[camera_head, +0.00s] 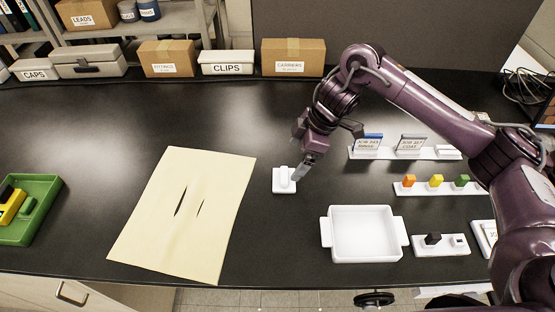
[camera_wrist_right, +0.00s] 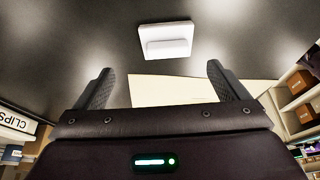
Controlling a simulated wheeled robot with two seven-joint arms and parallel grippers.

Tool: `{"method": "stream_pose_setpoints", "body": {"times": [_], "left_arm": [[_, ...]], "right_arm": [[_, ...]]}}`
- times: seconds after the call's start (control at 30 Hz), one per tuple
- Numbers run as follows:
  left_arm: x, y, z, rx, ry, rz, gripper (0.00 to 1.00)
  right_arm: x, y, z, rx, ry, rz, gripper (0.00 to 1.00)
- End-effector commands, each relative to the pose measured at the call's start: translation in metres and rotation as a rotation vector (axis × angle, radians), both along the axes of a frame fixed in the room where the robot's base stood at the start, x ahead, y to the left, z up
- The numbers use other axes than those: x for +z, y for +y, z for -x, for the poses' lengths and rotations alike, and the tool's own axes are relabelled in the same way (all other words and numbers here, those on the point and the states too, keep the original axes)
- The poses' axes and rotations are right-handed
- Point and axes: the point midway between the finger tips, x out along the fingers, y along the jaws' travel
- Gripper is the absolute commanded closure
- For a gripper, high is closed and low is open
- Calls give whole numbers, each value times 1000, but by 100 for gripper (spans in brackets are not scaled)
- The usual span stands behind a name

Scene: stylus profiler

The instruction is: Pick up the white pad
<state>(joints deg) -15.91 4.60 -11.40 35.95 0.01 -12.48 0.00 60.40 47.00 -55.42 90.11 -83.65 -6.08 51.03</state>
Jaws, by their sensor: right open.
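The white pad (camera_head: 284,187) is a small square white piece with a raised bar across its top. It lies flat on the black bench, right of the cream sheet. My right gripper (camera_head: 302,172) is just beside its upper right side in the head view, apart from it as far as I can see. In the right wrist view the pad (camera_wrist_right: 165,41) shows whole, beyond the two spread fingers (camera_wrist_right: 163,88), with nothing between them. My left gripper is not in view.
A cream sheet (camera_head: 150,219) with two dark slits lies left of the pad. A white tray (camera_head: 362,258) stands at the lower right. White racks with coloured blocks (camera_head: 436,188) and cards line the right. A green tray (camera_head: 50,225) is far left. Boxes (camera_head: 294,57) stand behind.

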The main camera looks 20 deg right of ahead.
Motion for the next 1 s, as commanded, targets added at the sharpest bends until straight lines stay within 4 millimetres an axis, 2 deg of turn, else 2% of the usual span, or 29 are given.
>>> {"method": "stream_pose_setpoints", "body": {"times": [0.03,0.1,0.27,0.47,0.6,0.73,0.9,1.0], "left_arm": [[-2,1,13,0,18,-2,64],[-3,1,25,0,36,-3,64],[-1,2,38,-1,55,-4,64],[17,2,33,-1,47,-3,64],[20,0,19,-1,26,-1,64],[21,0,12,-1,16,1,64],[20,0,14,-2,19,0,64],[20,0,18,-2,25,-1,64]], "right_arm": [[-3,1,0,1,3,-1,6],[-9,4,0,2,3,-2,6],[-25,11,-1,1,4,-1,6],[-47,24,3,0,6,0,6],[-65,31,1,-1,3,-1,6],[-71,32,0,0,0,0,6],[-72,32,0,0,0,0,6],[-71,32,0,0,0,0,19]]}}
